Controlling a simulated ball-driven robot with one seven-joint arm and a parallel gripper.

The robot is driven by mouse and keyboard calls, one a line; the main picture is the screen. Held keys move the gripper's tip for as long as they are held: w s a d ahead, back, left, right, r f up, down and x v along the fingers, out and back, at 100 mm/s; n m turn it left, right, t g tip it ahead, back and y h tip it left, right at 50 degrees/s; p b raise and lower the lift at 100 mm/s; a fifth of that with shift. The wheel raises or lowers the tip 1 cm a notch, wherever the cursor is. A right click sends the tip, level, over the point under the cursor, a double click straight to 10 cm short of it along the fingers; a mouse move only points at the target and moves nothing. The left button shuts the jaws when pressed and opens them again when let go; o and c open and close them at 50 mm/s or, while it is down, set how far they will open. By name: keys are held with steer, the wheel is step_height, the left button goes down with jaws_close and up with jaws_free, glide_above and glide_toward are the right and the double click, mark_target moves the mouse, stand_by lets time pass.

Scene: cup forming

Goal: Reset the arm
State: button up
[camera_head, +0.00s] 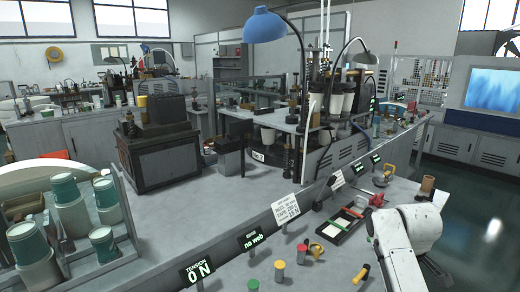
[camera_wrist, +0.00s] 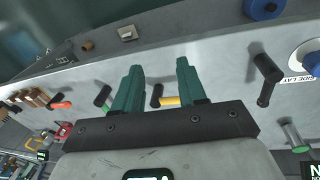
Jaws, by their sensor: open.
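My gripper (camera_wrist: 158,70) shows in the wrist view with its two green fingers apart. No object is held between them. A tool with a yellow handle and black end (camera_wrist: 168,101) shows beyond the gap, on the grey bench (camera_wrist: 215,55). In the head view my white arm reaches over the bench at the lower right. The gripper cannot be made out clearly there.
Near my arm, the head view shows a black-framed tray (camera_head: 346,226), a red tool (camera_head: 376,199), a yellow-handled tool (camera_head: 361,274) and small red (camera_head: 302,253) and green (camera_head: 253,285) cylinders. Stacked cups (camera_head: 70,208) stand left. The wrist view shows a black-handled lever (camera_wrist: 267,75).

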steer(key=s+a+f+m+y, duration=0.1)
steer(key=s+a+f+m, duration=0.15)
steer(key=s+f, duration=0.6)
steer(key=s+a+f+m, duration=0.1)
steer(key=s+a+f, duration=0.4)
steer(key=s, duration=0.6)
steer(key=s+m, duration=0.4)
steer(key=s, duration=1.7)
steer(key=shift+s+d+f+g, duration=0.25)
steer(key=shift+s+f+g, duration=0.05)
steer(key=shift+s+f, duration=0.1)
